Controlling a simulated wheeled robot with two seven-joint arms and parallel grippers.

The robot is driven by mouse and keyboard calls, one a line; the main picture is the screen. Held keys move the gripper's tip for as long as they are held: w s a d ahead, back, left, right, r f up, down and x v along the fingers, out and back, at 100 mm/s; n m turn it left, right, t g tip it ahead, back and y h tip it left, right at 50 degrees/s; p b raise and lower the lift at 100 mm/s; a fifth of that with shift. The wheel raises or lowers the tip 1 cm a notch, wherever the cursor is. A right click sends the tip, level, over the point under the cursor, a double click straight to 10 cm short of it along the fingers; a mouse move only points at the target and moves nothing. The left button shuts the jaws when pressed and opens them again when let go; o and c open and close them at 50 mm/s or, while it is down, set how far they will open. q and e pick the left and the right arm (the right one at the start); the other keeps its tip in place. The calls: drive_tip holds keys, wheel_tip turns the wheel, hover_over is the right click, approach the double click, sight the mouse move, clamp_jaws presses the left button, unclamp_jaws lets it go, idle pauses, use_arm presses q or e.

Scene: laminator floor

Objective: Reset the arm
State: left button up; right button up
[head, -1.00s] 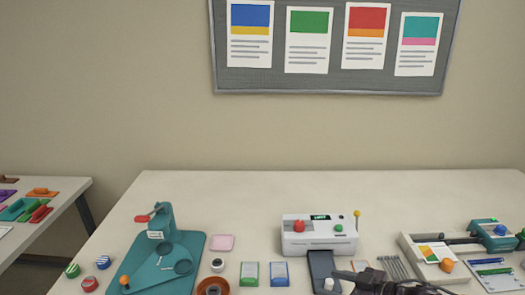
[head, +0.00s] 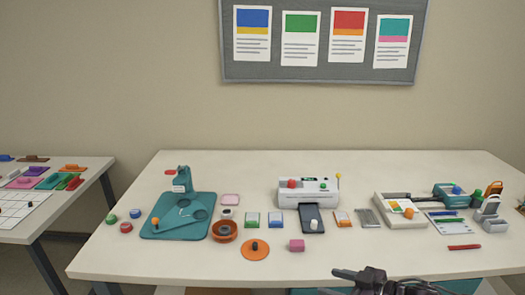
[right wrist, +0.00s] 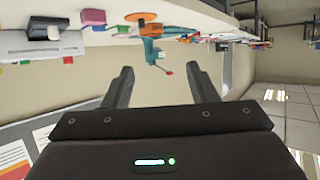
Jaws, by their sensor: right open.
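My right gripper (head: 362,280) shows at the bottom of the head view, in front of the table's front edge, dark and holding nothing that I can see. In the right wrist view its two fingers (right wrist: 160,88) stand wide apart with nothing between them. That view is upside down, with the table edge along the top. My left gripper is in neither view. The white laminator (head: 308,190) stands at the table's middle with a dark tray (head: 311,214) at its front.
A second table (head: 40,215) stands at left. The front strip is mostly clear.

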drive_tip(key=w+d+f+m+t+h, duration=0.1)
drive_tip(key=d+f+m+h, duration=0.15)
drive_tip(key=f, duration=0.55)
drive_tip(key=d+f+m+t+h, duration=0.15)
drive_tip(key=d+f, duration=0.25)
drive_tip(key=f, duration=0.4)
drive_tip(key=s+d+f+m+g+h, duration=0.1)
drive_tip(key=s+d+f, duration=0.15)
drive_tip(key=f, duration=0.55)
drive_tip(key=s+d+f+m+g+h, duration=0.1)
drive_tip(key=s+f+m, duration=0.1)
drive_tip(key=s+f, duration=0.35)
drive_tip(key=s+f+g+h, duration=0.3)
drive_tip(key=s+f, duration=0.9)
drive_tip(key=f, duration=0.3)
drive_tip(key=s+a+f+g, duration=0.1)
drive_tip(key=s+f, duration=0.2)
drive_tip(key=s, duration=0.5)
drive_tip(key=s+a+f+g, duration=0.2)
drive_tip(key=s+f, duration=0.1)
drive_tip(key=s, duration=0.4)
drive_tip(key=s+a+f+g+h, duration=0.1)
drive_tip(key=s+f+g, duration=0.1)
drive_tip(key=s, duration=0.6)
drive_tip(key=shift+s+a+f+m, duration=0.15)
drive_tip(key=shift+s+f+m, duration=0.15)
drive_tip(key=shift+f, duration=0.4)
